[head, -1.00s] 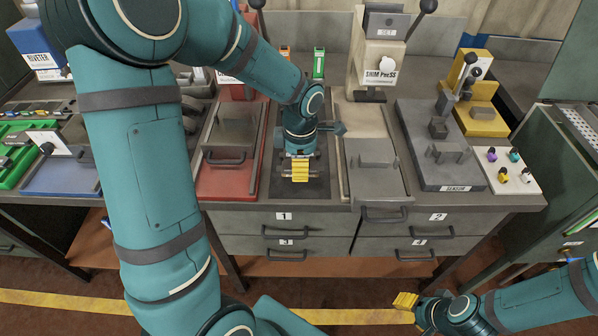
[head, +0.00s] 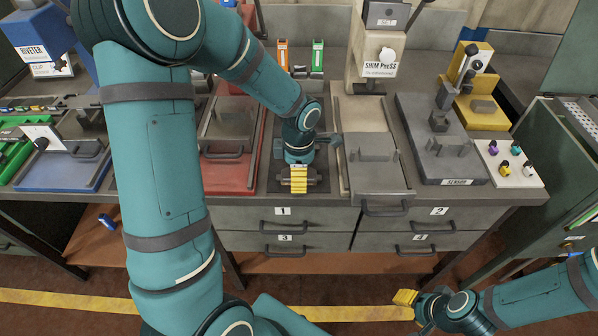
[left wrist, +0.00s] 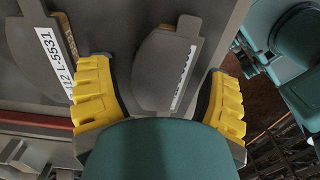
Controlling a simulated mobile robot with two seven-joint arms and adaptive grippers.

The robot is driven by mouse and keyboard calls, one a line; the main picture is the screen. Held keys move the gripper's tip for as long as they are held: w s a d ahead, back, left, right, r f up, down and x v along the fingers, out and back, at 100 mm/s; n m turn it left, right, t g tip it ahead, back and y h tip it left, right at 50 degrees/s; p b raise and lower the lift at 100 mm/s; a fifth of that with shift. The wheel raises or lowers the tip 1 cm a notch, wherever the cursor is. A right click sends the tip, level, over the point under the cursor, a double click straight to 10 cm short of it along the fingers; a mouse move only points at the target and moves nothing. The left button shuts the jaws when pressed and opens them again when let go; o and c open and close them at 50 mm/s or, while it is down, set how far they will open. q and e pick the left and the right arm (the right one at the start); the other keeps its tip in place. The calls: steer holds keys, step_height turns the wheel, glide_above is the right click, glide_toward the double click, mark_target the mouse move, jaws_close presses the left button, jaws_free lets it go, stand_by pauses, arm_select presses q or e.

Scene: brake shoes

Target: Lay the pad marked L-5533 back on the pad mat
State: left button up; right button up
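My left gripper (head: 299,180) is low over the dark pad mat (head: 325,168), close to the bench's front edge. In the left wrist view its yellow fingers (left wrist: 158,100) are spread wide. A grey brake pad (left wrist: 156,72) lies between them, with a gap on each side. Its white label is seen edge-on, and I cannot read it. A second pad (left wrist: 38,50) to the left has a label ending in L-5531. The grey surface of the mat (left wrist: 108,25) shows around the pads. My right gripper (head: 405,298) is at the lower right, away from the bench; its finger gap cannot be made out.
A red tray (head: 232,184) with a grey handled plate lies left of the mat, and a grey handled tray (head: 378,178) lies right of it. The shim press (head: 380,68) stands behind. A sensor fixture (head: 450,172) is farther right.

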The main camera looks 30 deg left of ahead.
arm_select(q)
steer(key=shift+r, duration=0.1)
steer(key=shift+r+p, duration=0.2)
steer(key=shift+p, duration=0.1)
step_height(320, 180, up, 12)
steer(key=p, duration=0.2)
steer(key=shift+f, duration=0.15)
stand_by(0.6)
